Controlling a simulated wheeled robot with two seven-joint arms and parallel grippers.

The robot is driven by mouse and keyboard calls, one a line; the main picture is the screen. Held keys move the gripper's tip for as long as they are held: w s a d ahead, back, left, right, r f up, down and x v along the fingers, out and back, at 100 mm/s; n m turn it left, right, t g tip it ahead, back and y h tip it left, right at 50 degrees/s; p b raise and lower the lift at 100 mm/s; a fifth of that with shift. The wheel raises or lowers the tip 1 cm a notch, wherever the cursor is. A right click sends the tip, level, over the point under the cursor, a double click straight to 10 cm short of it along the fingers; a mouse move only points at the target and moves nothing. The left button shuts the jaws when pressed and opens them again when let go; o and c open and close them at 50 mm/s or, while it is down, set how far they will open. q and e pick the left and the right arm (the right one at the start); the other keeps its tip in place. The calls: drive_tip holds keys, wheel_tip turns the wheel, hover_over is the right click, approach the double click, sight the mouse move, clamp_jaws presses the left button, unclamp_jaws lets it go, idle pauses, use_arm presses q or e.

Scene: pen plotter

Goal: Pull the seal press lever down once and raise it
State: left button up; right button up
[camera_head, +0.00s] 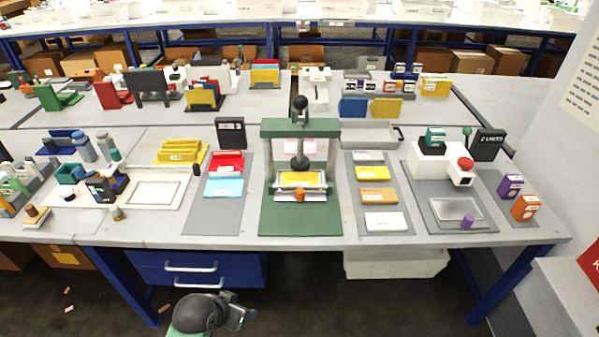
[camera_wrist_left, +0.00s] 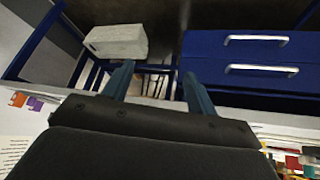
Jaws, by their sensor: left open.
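The seal press (camera_head: 272,160) has a green frame and base and stands at the middle of the table. Its lever with a dark ball knob (camera_head: 300,104) sticks up above the crossbeam. A dark stamp head (camera_head: 300,162) hangs inside the frame over a yellow piece (camera_head: 301,180) on the press bed. My left gripper (camera_head: 243,317) is below the table's front edge, well apart from the press. In the left wrist view its two fingers (camera_wrist_left: 157,82) are spread with nothing between them. My right gripper is out of view.
Blue drawers (camera_head: 195,268) and a white bin (camera_head: 395,264) sit under the table. Grey mats with red and blue pieces (camera_head: 224,187) and yellow and white pieces (camera_head: 378,197) flank the press. A stamping machine (camera_head: 440,165) stands to the right.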

use_arm(q)
drive_tip(key=w+d+r+m+t+h, duration=0.2)
drive_tip(key=w+d+r+m+h, duration=0.3)
drive_tip(key=w+r, duration=0.85)
drive_tip(key=m+t+h, duration=0.2)
drive_tip(key=m+h, duration=0.2)
drive_tip(key=h, duration=0.3)
approach(294, 105)
drive_tip(key=x, duration=0.4)
drive_tip(key=shift+w+d, duration=0.1)
drive_tip(key=shift+d, duration=0.05)
drive_tip(key=shift+w+d+r, duration=0.15)
drive_tip(key=shift+w+d, duration=0.05)
drive_tip(key=shift+d, duration=0.05)
drive_tip(key=shift+w+d+r+p, duration=0.1)
drive_tip(key=shift+w+d+p, duration=0.05)
drive_tip(key=shift+d+p, duration=0.3)
drive_tip(key=p+x, duration=0.2)
drive_tip(key=x, duration=0.3)
drive_tip(key=shift+w+p, duration=0.15)
drive_tip(key=shift+p, duration=0.15)
drive_tip(key=shift+w+d+f, duration=0.2)
drive_tip(key=shift+w+d, duration=0.1)
drive_tip(key=shift+d, duration=0.05)
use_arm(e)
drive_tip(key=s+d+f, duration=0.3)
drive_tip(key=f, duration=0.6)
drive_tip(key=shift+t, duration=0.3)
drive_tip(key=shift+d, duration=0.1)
